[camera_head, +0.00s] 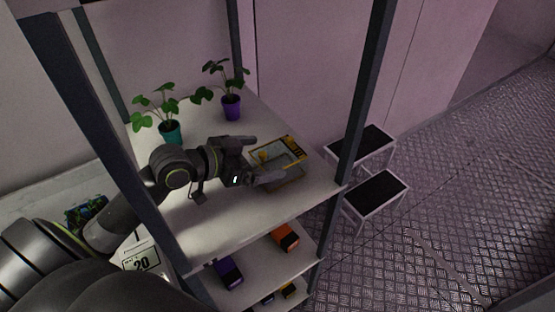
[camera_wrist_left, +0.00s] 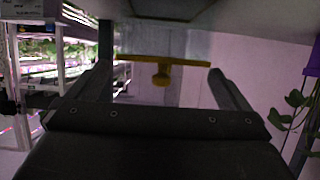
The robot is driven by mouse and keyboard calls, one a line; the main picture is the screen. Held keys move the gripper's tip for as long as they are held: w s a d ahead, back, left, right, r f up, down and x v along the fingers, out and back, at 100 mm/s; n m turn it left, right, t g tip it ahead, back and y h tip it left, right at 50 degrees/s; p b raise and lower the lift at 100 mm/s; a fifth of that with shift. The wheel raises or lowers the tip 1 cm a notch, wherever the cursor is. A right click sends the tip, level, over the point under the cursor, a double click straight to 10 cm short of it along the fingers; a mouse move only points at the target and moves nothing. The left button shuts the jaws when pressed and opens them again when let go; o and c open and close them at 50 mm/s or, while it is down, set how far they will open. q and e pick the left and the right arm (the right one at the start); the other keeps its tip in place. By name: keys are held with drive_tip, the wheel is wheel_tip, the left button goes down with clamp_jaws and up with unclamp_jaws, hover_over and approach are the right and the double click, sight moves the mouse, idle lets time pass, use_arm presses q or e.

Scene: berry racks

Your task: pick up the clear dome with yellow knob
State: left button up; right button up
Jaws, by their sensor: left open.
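The clear dome (camera_head: 283,157) is a see-through, box-like cover with yellow trim on the upper shelf, near its right end. Its yellow knob (camera_head: 263,155) faces my left gripper (camera_head: 267,160). My left gripper is open, with one finger on each side of the dome's near part. In the left wrist view, which is upside down, the yellow knob (camera_wrist_left: 162,77) and a yellow bar show between the two open fingers (camera_wrist_left: 160,88). I cannot tell whether the fingers touch it. The near finger hides part of the dome. My right gripper is not in view.
Two potted plants, teal (camera_head: 170,132) and purple (camera_head: 231,107), stand behind my left arm. Dark rack posts (camera_head: 362,90) frame the shelf (camera_head: 215,222). Purple (camera_head: 228,272) and orange (camera_head: 286,237) items lie on the lower shelf. Black-topped stools (camera_head: 375,196) stand right of the rack.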

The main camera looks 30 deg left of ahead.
sight(273, 156)
use_arm(q)
drive_tip(key=shift+p+x, duration=0.85)
drive_tip(key=shift+x, duration=1.3)
drive_tip(key=shift+w+d+f, duration=0.15)
drive_tip(key=shift+w+f, duration=0.15)
drive_tip(key=shift+f, duration=0.05)
drive_tip(key=c, duration=1)
